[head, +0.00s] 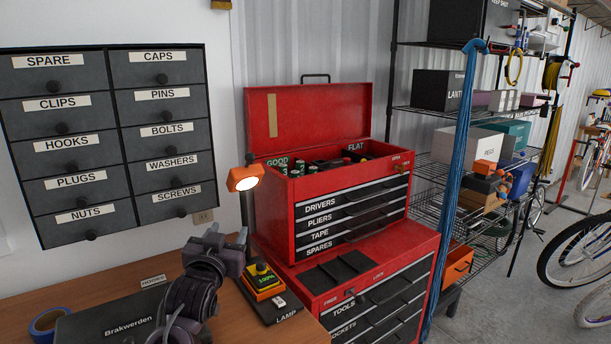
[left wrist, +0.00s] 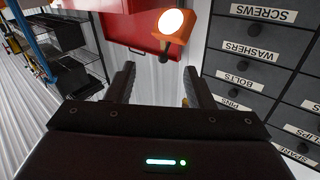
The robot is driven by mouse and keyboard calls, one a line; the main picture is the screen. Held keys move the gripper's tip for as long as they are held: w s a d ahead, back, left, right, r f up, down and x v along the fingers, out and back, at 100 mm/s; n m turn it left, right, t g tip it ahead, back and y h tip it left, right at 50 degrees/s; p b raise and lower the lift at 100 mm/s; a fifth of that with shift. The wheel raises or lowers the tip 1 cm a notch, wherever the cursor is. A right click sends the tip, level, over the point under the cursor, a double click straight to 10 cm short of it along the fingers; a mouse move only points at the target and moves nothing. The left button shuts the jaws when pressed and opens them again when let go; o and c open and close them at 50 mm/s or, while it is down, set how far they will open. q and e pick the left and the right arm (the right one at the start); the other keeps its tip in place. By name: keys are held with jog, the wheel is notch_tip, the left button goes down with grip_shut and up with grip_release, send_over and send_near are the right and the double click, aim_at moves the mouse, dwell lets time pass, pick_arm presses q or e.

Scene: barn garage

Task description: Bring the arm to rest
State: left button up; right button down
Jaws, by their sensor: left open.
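My left gripper (head: 228,241) is over the back part of the wooden workbench (head: 70,300), in front of the wall and left of the red tool chest (head: 340,215). In the left wrist view its two fingers (left wrist: 160,88) stand apart with nothing between them. An orange lamp (head: 244,178) is lit just beyond the gripper, and it also shows in the left wrist view (left wrist: 172,24). My right gripper is in neither view.
A labelled drawer cabinet (head: 110,135) hangs on the wall at the left. A dark Brakwerden case (head: 110,320) and blue tape (head: 46,322) lie on the bench. A yellow device reading 100% (head: 263,280) stands beside the gripper. Wire shelves (head: 425,170) and bicycles (head: 585,250) are at the right.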

pick_arm(q)
jog(key=s+f+g, duration=0.7)
jog(key=s+f, duration=0.8)
jog(key=f, duration=0.4)
jog(key=s+a+f+g+y, duration=0.1)
jog(key=s+f+g, duration=0.3)
jog(key=s, duration=0.7)
jog(key=s+a+f+g, duration=0.2)
jog(key=s+f+g, duration=0.15)
jog(key=s, duration=0.75)
notch_tip(320, 180, down, 36)
jog(key=s+g+b, duration=0.2)
jog(key=b, duration=0.4)
jog(key=s+a+f+b, duration=0.3)
jog(key=s+f+b, duration=0.1)
jog(key=s+f, duration=1.5)
notch_tip(320, 180, down, 3)
jog(key=shift+a+r+g, duration=0.1)
jog(key=shift+a+g, duration=0.1)
jog(key=shift+g, duration=0.25)
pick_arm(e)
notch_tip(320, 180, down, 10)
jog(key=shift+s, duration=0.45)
